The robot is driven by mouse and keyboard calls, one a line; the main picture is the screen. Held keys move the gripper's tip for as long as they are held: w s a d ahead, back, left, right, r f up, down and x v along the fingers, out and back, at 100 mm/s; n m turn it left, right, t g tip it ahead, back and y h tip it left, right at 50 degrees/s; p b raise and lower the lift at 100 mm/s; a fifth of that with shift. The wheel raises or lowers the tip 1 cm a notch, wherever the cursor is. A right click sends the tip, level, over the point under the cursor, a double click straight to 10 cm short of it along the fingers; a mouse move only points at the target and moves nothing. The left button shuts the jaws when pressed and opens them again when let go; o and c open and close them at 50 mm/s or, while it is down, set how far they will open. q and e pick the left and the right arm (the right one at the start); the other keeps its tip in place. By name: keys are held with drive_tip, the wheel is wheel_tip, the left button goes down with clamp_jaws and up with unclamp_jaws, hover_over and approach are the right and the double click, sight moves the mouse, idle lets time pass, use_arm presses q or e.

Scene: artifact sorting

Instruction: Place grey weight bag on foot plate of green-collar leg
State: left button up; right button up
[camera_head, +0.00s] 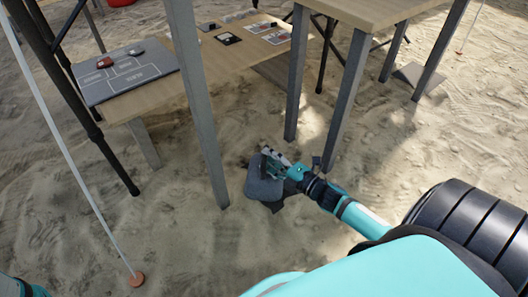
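The grey weight bag (262,187) is on or just above the sand, right of a grey table leg; I cannot tell whether it touches the ground. My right gripper (270,162) is at the top of the bag, its fingers overlapping the upper edge. The view is too small to show whether they grip it. I cannot make out a green collar on any leg. A flat grey plate (418,78) lies on the sand at the upper right, by a table leg. My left gripper is out of view; only a bit of that arm shows at the bottom left.
A wooden table with a grey sorting mat (125,80), small artifacts and cards stands at upper left. Another wooden table (368,8) is at the top. Dark poles stand at left. A white cord runs to an orange ground disc (136,280).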

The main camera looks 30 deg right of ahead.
drive_tip(key=p+v, duration=0.3)
drive_tip(key=v, duration=0.6)
drive_tip(key=shift+s+p, duration=0.15)
drive_tip(key=shift+p, duration=0.15)
drive_tip(key=shift+r, duration=0.15)
